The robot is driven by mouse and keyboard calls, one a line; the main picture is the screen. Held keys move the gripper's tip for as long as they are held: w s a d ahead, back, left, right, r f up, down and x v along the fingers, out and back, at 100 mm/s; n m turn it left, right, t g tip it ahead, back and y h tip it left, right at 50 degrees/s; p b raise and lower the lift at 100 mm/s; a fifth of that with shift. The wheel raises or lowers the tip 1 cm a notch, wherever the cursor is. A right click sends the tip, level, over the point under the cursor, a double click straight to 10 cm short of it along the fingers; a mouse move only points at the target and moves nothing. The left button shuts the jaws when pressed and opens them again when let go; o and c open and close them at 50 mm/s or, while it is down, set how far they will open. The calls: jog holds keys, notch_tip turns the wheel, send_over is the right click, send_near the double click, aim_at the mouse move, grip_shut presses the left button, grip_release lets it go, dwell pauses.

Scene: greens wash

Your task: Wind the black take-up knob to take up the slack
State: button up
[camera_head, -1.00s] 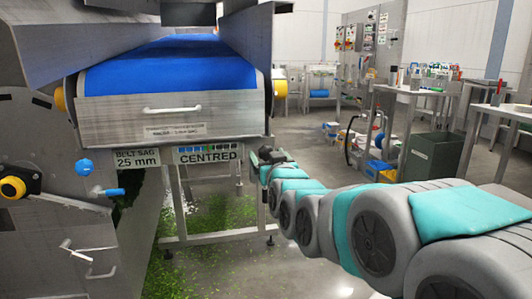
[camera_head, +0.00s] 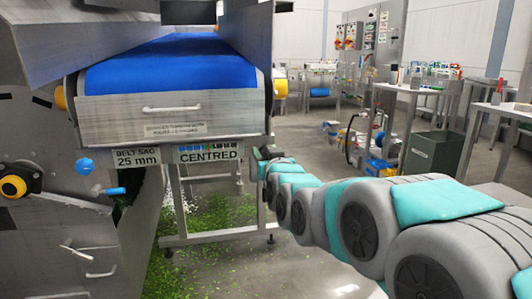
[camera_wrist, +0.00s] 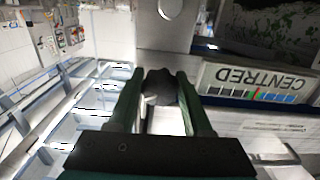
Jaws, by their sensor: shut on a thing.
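The black take-up knob (camera_wrist: 160,90) sits between my two dark green fingers in the wrist view. My gripper (camera_wrist: 160,75) is shut on the knob, with one finger along each side. In the head view my gripper (camera_head: 267,153) is small and dark at the right side of the conveyor frame, and the knob cannot be told apart there. The belt sag sign (camera_head: 137,159) reads 25 mm. The sign beside it (camera_head: 205,153) reads CENTRED and also shows upside down in the wrist view (camera_wrist: 258,82). The blue belt (camera_head: 170,65) lies above a steel panel.
A yellow-black knob (camera_head: 13,187) and blue handles (camera_head: 84,167) are on the machine at the left. Green scraps (camera_head: 215,225) lie on the floor under the conveyor. Tables (camera_head: 410,95) and a dark green bin (camera_head: 432,153) stand at the back right.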

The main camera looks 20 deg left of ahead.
grip_shut()
jog(key=shift+n, duration=0.3)
jog(key=n+b, duration=0.2)
jog(key=shift+n, duration=0.3)
jog(key=n, duration=0.2)
jog(key=shift+n+b, duration=0.3)
jog(key=n, duration=0.3)
jog(key=shift+n, duration=0.3)
jog(key=shift+r+n, duration=0.1)
jog(key=shift+n, duration=1.3)
